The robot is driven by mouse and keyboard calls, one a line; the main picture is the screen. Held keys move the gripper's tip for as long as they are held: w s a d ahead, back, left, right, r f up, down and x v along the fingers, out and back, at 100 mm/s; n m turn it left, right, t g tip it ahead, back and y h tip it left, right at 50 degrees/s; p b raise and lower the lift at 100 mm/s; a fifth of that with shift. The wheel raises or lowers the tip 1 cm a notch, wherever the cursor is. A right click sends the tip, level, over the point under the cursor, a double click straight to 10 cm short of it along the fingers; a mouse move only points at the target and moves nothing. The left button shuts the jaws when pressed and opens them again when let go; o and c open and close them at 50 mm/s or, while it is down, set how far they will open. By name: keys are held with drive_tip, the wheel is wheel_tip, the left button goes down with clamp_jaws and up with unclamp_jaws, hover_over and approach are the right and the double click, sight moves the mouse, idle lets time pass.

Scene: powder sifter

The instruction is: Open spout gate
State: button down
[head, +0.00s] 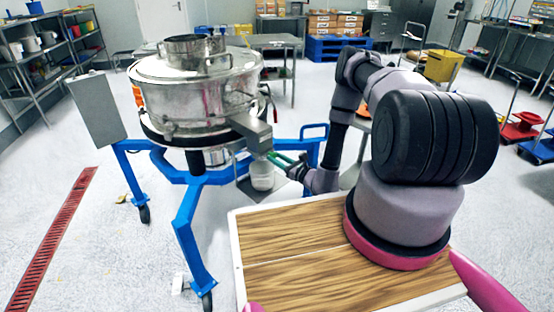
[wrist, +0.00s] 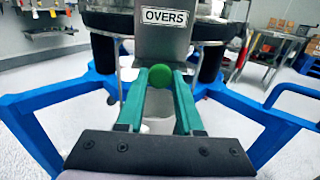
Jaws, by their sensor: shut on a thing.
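The sifter (head: 195,95) is a round steel drum on a blue wheeled frame. Its OVERS spout (head: 252,132) slopes down toward my arm, and its label shows in the wrist view (wrist: 165,17). My gripper (head: 278,158) is at the spout's lower end, and its green fingers show in the wrist view (wrist: 170,78). The fingers are shut on the spout gate's handle; the exact contact is small and partly hidden.
A white container (head: 262,178) stands under the spout, partly hidden by the fingers in the wrist view. Blue frame legs (head: 190,235) spread to both sides. A grey control box (head: 96,110) is at the left. The floor at the left is open.

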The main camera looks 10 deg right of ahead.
idle(0.9)
drive_tip(key=v, duration=0.4)
drive_tip(key=shift+d+f, duration=0.1)
drive_tip(key=shift+s+d, duration=0.15)
drive_tip(key=shift+s, duration=0.2)
drive_tip(key=c, duration=0.5)
unclamp_jaws()
drive_tip(key=shift+c, duration=0.2)
drive_tip(key=v, duration=1)
drive_tip(key=shift+s+d, duration=0.15)
drive_tip(key=shift+s, duration=0.25)
drive_tip(key=shift+w, duration=0.1)
